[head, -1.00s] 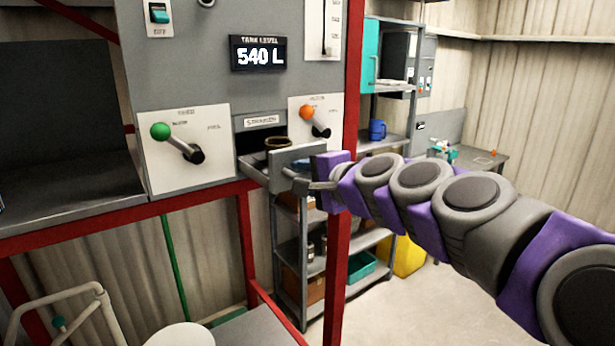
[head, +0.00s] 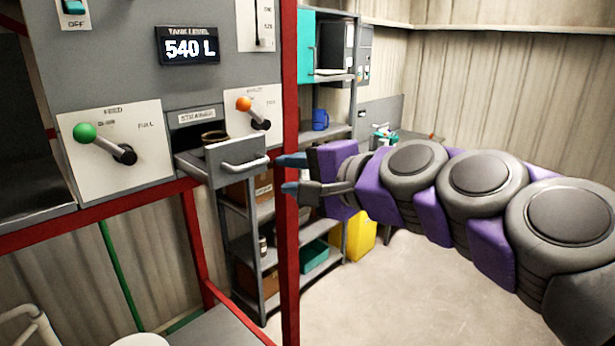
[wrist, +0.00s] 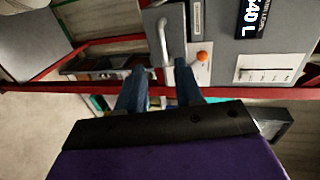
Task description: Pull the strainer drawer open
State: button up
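The strainer drawer (head: 234,160) is a grey box under a "STRAINER" label on the grey panel. It is pulled well out, and a dark round rim shows inside it. Its light bar handle (head: 244,165) runs across the front. My gripper (head: 284,174) is to the right of the handle, with its two fingers apart and nothing between them. In the wrist view the fingers (wrist: 158,78) are spread, and the handle (wrist: 163,40) lies beyond their tips, apart from them.
A red post (head: 288,240) stands close by the gripper. The orange-knobbed lever (head: 245,106) is above the drawer and the green-knobbed lever (head: 88,134) is to the left. Shelves (head: 262,250) stand behind. The floor at right (head: 400,300) is clear.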

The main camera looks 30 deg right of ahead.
jog(key=shift+v, duration=1.6)
jog(key=s+a+f+n+g+b, duration=0.2)
jog(key=a+f+n+g, duration=0.15)
jog(key=f, duration=0.55)
jog(key=s+a+f+n+g+b, duration=0.1)
jog(key=s+a+f+n+g, duration=0.15)
jog(key=a+f, duration=0.45)
jog(key=s+a+f+n+g+b, duration=0.2)
jog(key=f+g, duration=0.1)
jog(key=f, duration=0.8)
jog(key=s+d+f+n+g+h+b, duration=0.1)
jog(key=s+d+f+n+g+h, duration=0.1)
jog(key=s+f, duration=0.5)
jog(key=s+d+f+n+g+h+b, duration=0.2)
jog(key=s+f+n+g, duration=0.2)
jog(key=s+f, duration=0.4)
jog(key=shift+d+f+g+h, duration=0.25)
jog(key=shift+f+g+h, duration=0.2)
jog(key=shift+g, duration=0.25)
jog(key=shift+a, duration=0.1)
